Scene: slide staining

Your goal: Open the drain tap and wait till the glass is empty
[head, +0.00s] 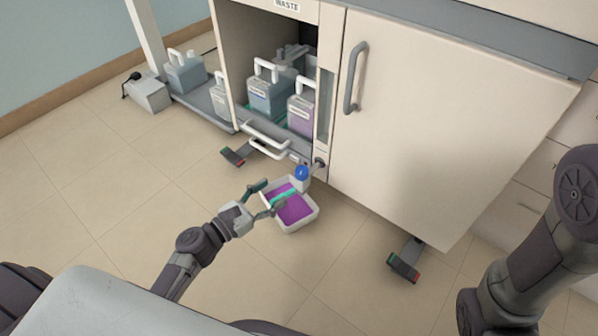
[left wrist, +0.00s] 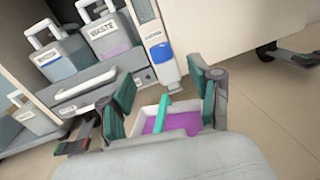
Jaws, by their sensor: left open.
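The blue tap knob (head: 302,172) sits low on the cabinet front; in the left wrist view the blue part (left wrist: 165,62) is below a narrow pale panel (left wrist: 147,12), which may be the glass. I cannot tell a liquid level in it. A white tray (head: 314,213) holding purple liquid (head: 294,209) is on the floor below the tap. A teal bar (left wrist: 163,112) lies across or above the tray. My left gripper (head: 263,199) is open and empty beside the tray's left edge, short of the knob. My right gripper is out of view.
Waste canisters (head: 268,92) stand in the open cabinet bay, above a white handle (head: 266,142). More canisters (head: 186,74) are on a low shelf at left. The cabinet door (head: 440,120) is shut. Cabinet feet (head: 404,262) stick out over the floor.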

